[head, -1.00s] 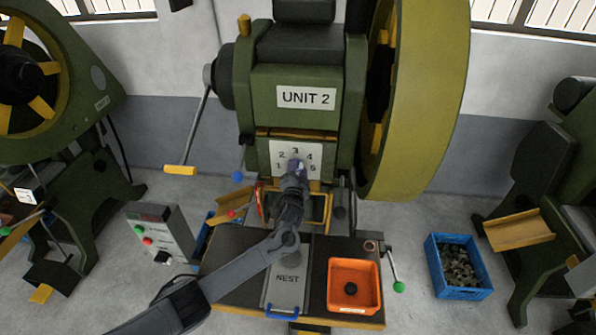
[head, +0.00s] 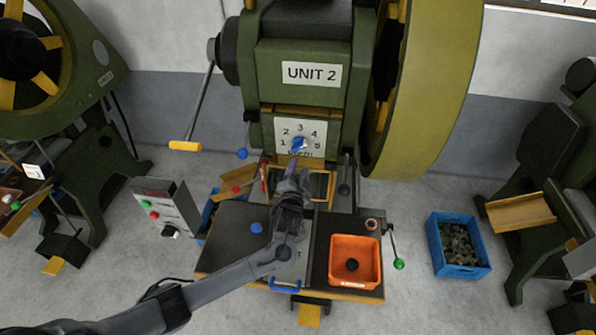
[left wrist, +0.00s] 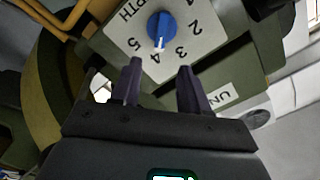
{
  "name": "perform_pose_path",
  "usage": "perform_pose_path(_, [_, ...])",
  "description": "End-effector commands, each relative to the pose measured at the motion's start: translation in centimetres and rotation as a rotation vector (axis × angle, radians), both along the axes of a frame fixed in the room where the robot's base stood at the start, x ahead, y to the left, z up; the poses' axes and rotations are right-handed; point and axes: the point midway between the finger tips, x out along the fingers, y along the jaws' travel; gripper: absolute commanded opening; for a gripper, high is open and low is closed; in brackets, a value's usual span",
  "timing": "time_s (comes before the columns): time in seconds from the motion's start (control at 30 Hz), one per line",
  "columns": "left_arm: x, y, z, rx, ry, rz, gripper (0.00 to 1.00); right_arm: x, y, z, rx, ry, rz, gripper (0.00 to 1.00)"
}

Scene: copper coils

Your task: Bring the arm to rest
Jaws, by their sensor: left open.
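My left arm comes in from the lower left in the head view. Its gripper (head: 294,172) is in front of the press, just below the blue dial (head: 299,144) on the white numbered plate (head: 312,132). In the left wrist view the two dark fingers (left wrist: 158,85) are apart with nothing between them. The blue dial (left wrist: 161,30) is beyond the fingertips there, clear of them, its white mark pointing between 3 and 5, near 4. My right gripper does not show.
The UNIT 2 press (head: 300,95) stands behind the gripper, with a large olive flywheel at right. An orange bin (head: 372,275) and a copper ring (head: 372,224) are on the dark table. A control box (head: 165,208) stands left; a blue crate (head: 482,272) is on the floor right.

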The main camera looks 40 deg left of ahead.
Motion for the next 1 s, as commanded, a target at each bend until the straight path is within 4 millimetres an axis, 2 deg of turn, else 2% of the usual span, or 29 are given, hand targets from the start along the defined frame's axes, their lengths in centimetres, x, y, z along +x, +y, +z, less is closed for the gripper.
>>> perform_pose_path(0.5, [-0.4,-0.2,0.0,0.000,0.001,-0.001,0.45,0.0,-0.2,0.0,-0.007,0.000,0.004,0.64])
perform_pose_path(0.63, [-0.9,-0.2,-1.0,0.000,0.017,-0.001,0.45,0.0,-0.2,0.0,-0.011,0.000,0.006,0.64])
perform_pose_path(0.77, [-2.7,-0.6,-4.5,-0.008,0.072,-0.001,0.45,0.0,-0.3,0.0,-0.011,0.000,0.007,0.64])
perform_pose_path(0.83, [-4.6,-0.8,-7.4,-0.023,0.121,0.003,0.45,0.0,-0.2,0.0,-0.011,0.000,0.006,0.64])
perform_pose_path(0.9, [-7.5,-1.5,-10.7,-0.057,0.171,0.005,0.45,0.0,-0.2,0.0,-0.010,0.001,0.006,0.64])
perform_pose_path(1.0, [-12.5,-4.1,-14.5,-0.157,0.253,-0.031,0.45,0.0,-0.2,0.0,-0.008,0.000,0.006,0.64])
